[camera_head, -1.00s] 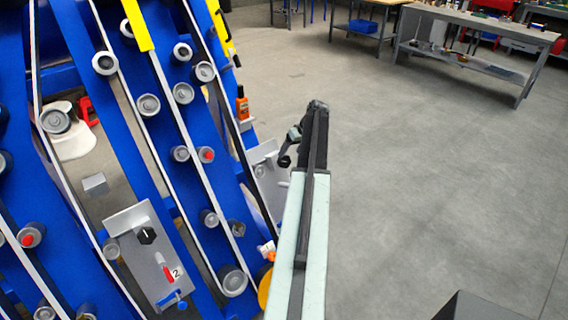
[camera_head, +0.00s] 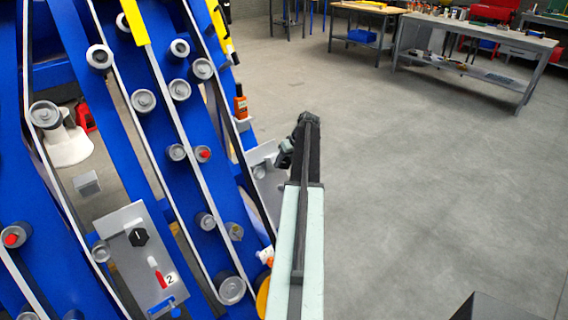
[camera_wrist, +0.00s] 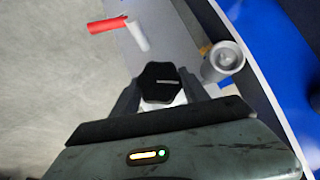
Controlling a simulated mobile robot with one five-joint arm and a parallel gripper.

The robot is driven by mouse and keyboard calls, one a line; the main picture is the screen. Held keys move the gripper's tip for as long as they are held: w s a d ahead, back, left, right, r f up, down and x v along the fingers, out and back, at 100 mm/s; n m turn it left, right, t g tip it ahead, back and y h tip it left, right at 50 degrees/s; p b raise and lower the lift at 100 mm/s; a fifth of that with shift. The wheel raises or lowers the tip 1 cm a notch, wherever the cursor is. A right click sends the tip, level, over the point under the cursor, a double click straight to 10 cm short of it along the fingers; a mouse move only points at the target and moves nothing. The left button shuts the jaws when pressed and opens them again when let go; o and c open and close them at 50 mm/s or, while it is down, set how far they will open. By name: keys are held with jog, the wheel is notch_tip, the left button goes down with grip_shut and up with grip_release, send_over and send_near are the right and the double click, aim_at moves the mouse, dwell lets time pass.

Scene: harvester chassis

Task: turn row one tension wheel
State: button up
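The row one wheel shows in the wrist view as a black, many-sided knob (camera_wrist: 160,82) with a pale mark on its face. My gripper (camera_wrist: 160,90) has its two dark fingers spread, one on each side of the knob. I cannot tell whether either finger touches it. In the head view my gripper (camera_head: 284,156) is at the grey row one panel (camera_head: 269,187), right of the blue chassis. The knob is hidden there behind my gripper and arm.
A red and white handle (camera_wrist: 120,28) and a grey roller (camera_wrist: 222,62) lie close to my gripper. The row two panel (camera_head: 125,265) has its own black knob (camera_head: 138,237). An orange bottle (camera_head: 240,104) stands above the row one panel. Open floor lies right.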

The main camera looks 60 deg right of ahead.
jog(key=shift+m, duration=0.3)
jog(key=shift+d+f+m+t+y+b, duration=0.1)
jog(key=shift+f+m+t+y+b, duration=0.1)
jog(key=shift+m+t+y+b, duration=0.6)
jog(key=m+t+y+b, duration=0.1)
jog(key=m+b, duration=0.1)
jog(key=m+y+b, duration=0.1)
jog(key=m+b, duration=0.1)
jog(key=shift+s+f+t, duration=0.15)
jog(key=shift+t, duration=0.25)
jog(key=shift+m+t+y+b, duration=0.6)
jog(key=shift+m+t+b, duration=0.1)
jog(key=shift+m+b, duration=0.5)
jog(key=shift+r, duration=0.2)
